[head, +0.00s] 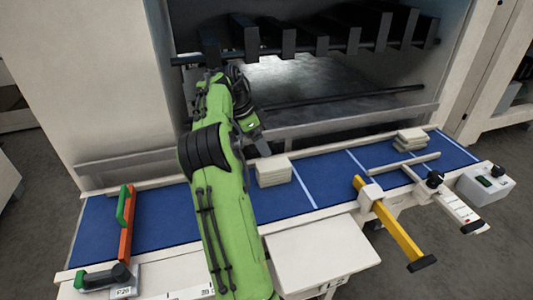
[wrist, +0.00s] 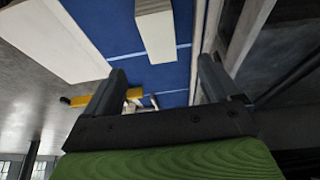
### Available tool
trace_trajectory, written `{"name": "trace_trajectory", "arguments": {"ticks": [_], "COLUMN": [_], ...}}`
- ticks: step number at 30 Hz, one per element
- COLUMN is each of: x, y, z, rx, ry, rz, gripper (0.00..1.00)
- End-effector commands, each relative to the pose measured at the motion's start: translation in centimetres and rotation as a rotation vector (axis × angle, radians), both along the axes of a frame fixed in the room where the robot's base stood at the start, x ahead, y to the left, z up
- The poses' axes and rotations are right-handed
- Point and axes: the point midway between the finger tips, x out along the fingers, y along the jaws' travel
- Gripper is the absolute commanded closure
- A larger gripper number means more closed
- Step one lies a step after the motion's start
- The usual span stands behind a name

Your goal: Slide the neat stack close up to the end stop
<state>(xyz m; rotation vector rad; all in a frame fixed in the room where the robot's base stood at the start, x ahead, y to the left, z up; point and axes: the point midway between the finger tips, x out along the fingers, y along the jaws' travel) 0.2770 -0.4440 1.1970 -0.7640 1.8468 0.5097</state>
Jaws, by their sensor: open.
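The neat stack (head: 273,171) is a squared block of pale sheets on the blue belt, just right of my arm. In the wrist view the pale stack (wrist: 157,35) shows beyond my fingertips, roughly between them. My gripper (wrist: 162,66) is open with nothing between its fingers. In the head view my gripper (head: 260,146) is partly hidden by my arm, close to the stack's back left. An orange-red upright plate (head: 126,228) with a green part stands at the belt's left end. I cannot tell for sure that it is the end stop.
An uneven stack (head: 410,138) lies at the belt's right. A yellow bar (head: 392,225) and a pale crossbar (head: 405,161) sit at the front right. A white side table (head: 320,255) adjoins the front edge. Black arms (head: 320,35) hang behind. Bare belt (head: 325,180) lies right of the neat stack.

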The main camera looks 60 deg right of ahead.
Motion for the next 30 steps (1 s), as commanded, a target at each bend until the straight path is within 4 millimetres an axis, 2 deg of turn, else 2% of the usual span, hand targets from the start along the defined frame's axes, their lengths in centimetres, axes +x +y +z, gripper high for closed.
{"name": "trace_trajectory", "arguments": {"ticks": [1, 3, 18, 24, 30], "x": [-0.3, -0.7, -3.4, -3.8, -3.9], "y": [-0.2, -0.6, -3.2, -3.7, -3.8], "z": [-1.3, -2.6, -11.5, -13.1, -13.3], "rx": [0.003, 0.004, 0.003, 0.002, 0.002], "ry": [0.002, 0.002, 0.002, 0.001, 0.0], "rz": [-0.002, -0.003, 0.0, 0.0, 0.001], "gripper": [0.11, 0.11, 0.11, 0.11, 0.11]}}
